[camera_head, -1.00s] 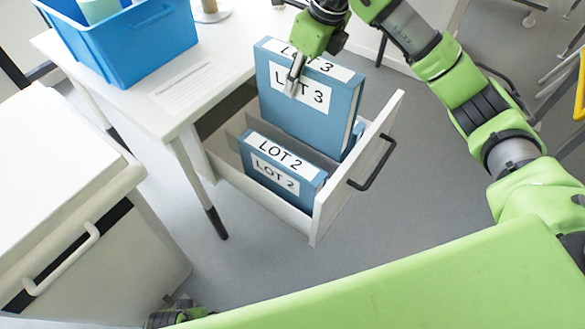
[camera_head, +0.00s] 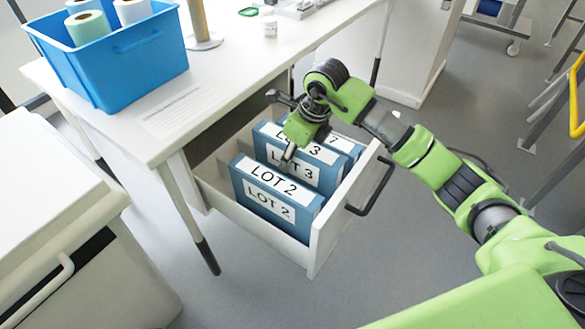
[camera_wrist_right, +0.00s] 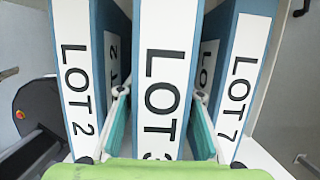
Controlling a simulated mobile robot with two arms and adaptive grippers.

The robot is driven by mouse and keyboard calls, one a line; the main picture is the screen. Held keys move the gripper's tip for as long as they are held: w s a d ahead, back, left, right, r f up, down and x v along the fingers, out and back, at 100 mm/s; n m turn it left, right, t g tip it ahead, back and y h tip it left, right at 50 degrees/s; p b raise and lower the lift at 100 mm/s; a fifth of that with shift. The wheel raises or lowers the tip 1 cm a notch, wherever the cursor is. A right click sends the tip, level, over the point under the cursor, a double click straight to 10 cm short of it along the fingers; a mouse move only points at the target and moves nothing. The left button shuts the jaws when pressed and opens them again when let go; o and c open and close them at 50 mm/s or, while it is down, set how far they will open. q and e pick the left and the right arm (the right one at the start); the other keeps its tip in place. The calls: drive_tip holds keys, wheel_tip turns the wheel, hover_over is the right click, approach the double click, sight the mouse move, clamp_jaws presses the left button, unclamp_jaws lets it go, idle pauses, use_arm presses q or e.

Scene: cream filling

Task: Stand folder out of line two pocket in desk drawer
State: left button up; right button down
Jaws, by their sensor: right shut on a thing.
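The desk drawer (camera_head: 327,235) is pulled open and holds several blue folders. The LOT 2 folder (camera_head: 275,200) stands upright nearest me. The LOT 3 folder (camera_head: 318,172) stands behind it, low in the drawer. The LOT 7 folder (camera_head: 344,144) is at the back, partly hidden. My right gripper (camera_head: 288,158) is shut on the top of the LOT 3 folder. In the right wrist view, the fingers (camera_wrist_right: 161,122) sit either side of the LOT 3 spine (camera_wrist_right: 165,60), with the LOT 2 spine (camera_wrist_right: 75,75) left and the LOT 7 spine (camera_wrist_right: 240,75) right. The folder bottoms and dividers beneath are hidden.
A blue bin (camera_head: 115,60) with paper rolls stands on the white desk (camera_head: 250,60), beside a printed sheet (camera_head: 185,108). A white cabinet (camera_head: 50,200) is at the left. Open floor lies right of the drawer.

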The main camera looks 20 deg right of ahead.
wheel_tip(320, 180, down, 4)
drive_tip(key=shift+r+b, duration=0.2)
drive_tip(key=shift+b, duration=0.1)
use_arm(q)
drive_tip(key=shift+v, duration=1.2)
use_arm(e)
drive_tip(key=shift+f, duration=0.15)
use_arm(q)
drive_tip(key=shift+w+a, duration=0.1)
drive_tip(key=shift+w, duration=0.05)
use_arm(e)
drive_tip(key=shift+f, duration=0.1)
drive_tip(key=c, duration=1.4)
unclamp_jaws()
use_arm(q)
drive_tip(key=shift+r, duration=0.25)
drive_tip(key=shift+r, duration=0.1)
wheel_tip(320, 180, down, 7)
drive_tip(key=p, duration=0.1)
drive_tip(key=shift+w+p, duration=0.35)
drive_tip(key=shift+p, duration=0.05)
use_arm(e)
drive_tip(key=v, duration=1.2)
drive_tip(key=shift+s, duration=0.1)
